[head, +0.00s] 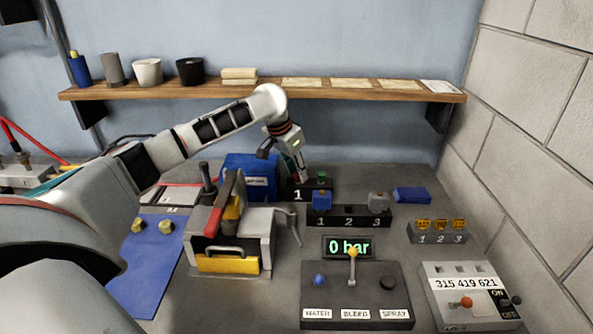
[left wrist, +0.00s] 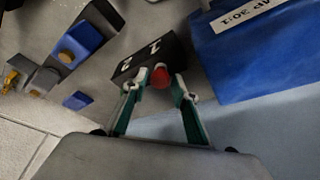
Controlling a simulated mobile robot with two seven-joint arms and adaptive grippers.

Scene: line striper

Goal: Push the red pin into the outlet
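A small black block (head: 300,196) marked 1 and 2 stands at the back of the bench, beside a blue box. A green pin (head: 321,177) stands on its right part. My left gripper (head: 300,179) points down at the block's left part, by the 1. In the left wrist view a red pin (left wrist: 161,78) shows between the fingertips of my left gripper (left wrist: 161,80), at the edge of the block (left wrist: 143,62). I cannot tell whether the fingers grip the pin or how deep it sits. My right gripper is out of view.
A blue box (head: 250,170) stands left of the block. A longer black block (head: 348,216) with a blue and a grey piece stands just in front. A striper machine (head: 232,235), a control panel (head: 355,290) and a counter box (head: 468,290) are nearer. A shelf (head: 260,91) runs behind.

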